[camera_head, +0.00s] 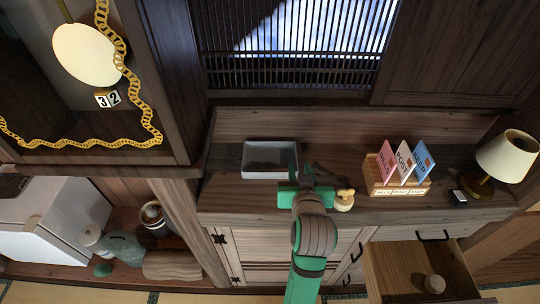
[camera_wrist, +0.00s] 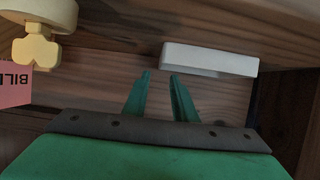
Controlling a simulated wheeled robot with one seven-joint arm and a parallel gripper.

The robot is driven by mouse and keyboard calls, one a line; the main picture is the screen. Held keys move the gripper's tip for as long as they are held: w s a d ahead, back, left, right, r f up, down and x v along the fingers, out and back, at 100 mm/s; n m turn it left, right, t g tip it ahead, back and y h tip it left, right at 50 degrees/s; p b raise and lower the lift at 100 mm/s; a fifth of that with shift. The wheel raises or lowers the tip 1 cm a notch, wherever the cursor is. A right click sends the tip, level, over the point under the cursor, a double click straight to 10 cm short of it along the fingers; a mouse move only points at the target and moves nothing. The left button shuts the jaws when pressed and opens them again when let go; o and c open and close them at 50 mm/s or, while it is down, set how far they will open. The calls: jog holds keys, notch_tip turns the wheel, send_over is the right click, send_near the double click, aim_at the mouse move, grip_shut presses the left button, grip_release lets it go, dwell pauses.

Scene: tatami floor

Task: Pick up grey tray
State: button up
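The grey tray (camera_head: 262,172) is a shallow rectangular tray on the wooden cabinet top, near its back left. My gripper (camera_head: 303,172) is just to the right of the tray in the head view, and its tips look close to the tray's right side. In the wrist view the tray (camera_wrist: 208,60) shows as a pale block beyond and to the right of my gripper's fingertips (camera_wrist: 160,76). The two green fingers stand apart with bare wood showing between them. Nothing is held. Whether a finger touches the tray is unclear.
A small yellow object (camera_head: 345,200) stands right of my gripper; it also shows in the wrist view (camera_wrist: 35,48). A wooden letter holder (camera_head: 395,187) with cards and a lamp (camera_head: 508,155) are farther right. An open drawer (camera_head: 400,275) juts out at lower right.

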jog(key=x, duration=0.3)
jog(key=shift+w+f, duration=0.2)
jog(key=shift+w+a+f, duration=0.15)
jog(key=shift+w, duration=0.15)
jog(key=shift+x, duration=2.55)
jog(key=shift+f, duration=0.2)
grip_shut()
